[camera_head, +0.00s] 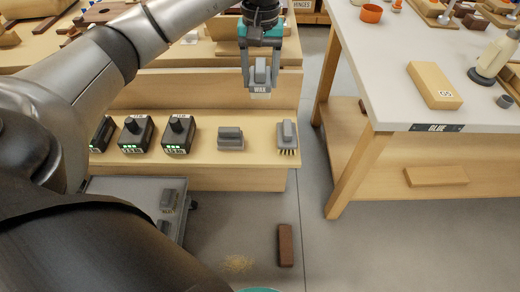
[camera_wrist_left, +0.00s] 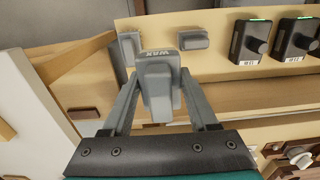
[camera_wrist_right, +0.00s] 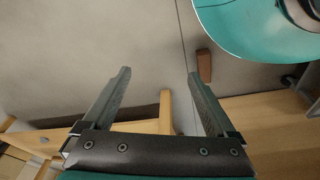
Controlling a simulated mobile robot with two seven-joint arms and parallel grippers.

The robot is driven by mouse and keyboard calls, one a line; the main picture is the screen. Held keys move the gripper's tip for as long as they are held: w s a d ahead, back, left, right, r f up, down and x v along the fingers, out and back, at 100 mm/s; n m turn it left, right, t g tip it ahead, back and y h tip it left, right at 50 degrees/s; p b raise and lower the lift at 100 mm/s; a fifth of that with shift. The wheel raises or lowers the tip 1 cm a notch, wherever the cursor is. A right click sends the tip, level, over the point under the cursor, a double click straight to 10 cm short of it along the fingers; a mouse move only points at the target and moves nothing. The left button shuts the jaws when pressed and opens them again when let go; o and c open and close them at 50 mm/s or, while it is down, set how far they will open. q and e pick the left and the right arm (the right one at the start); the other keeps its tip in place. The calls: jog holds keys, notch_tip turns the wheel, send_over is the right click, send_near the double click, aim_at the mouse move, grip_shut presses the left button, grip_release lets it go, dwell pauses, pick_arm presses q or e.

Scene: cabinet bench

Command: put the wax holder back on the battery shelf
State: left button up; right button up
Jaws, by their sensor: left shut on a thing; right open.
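The wax holder (camera_head: 261,78) is a grey block with a raised grip and a white label reading WAX. My left gripper (camera_head: 260,68) is shut on it and holds it in the air over the wooden battery shelf (camera_head: 240,176). In the left wrist view the wax holder (camera_wrist_left: 158,88) sits between the two fingers. On the shelf stand black batteries with green lights (camera_head: 136,134), a grey block (camera_head: 230,138) and a grey brush (camera_head: 287,136) at the right end. My right gripper (camera_wrist_right: 158,95) is open and empty over the floor.
A white-topped table marked GLUE (camera_head: 435,127) stands at the right, with a wooden block (camera_head: 433,85) on it. A grey cart (camera_head: 135,190) is at lower left. A brown block (camera_head: 285,245) lies on the floor. Shelf gaps show beside the grey block.

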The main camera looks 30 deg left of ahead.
pick_arm(q)
jog(key=shift+w+f, duration=0.1)
jog(key=shift+f, duration=0.45)
notch_tip(320, 180, down, 15)
jog(key=b, duration=0.5)
jog(key=shift+r+b, duration=0.1)
jog(key=shift+b, duration=0.2)
jog(key=shift+f+b, duration=0.65)
jog(key=shift+f, duration=1.4)
pick_arm(e)
jog(key=w+r+t, duration=0.2)
jog(key=w+r, duration=0.2)
jog(key=r, duration=1)
jog(key=shift+a+r, duration=0.3)
jog(key=shift+a, duration=0.15)
jog(key=shift+w+t, duration=0.15)
jog(key=shift+t, duration=0.15)
pick_arm(q)
jog(key=shift+f, duration=0.15)
jog(key=o, duration=1)
jog(key=shift+o, duration=0.2)
pick_arm(e)
jog(key=shift+a, duration=0.15)
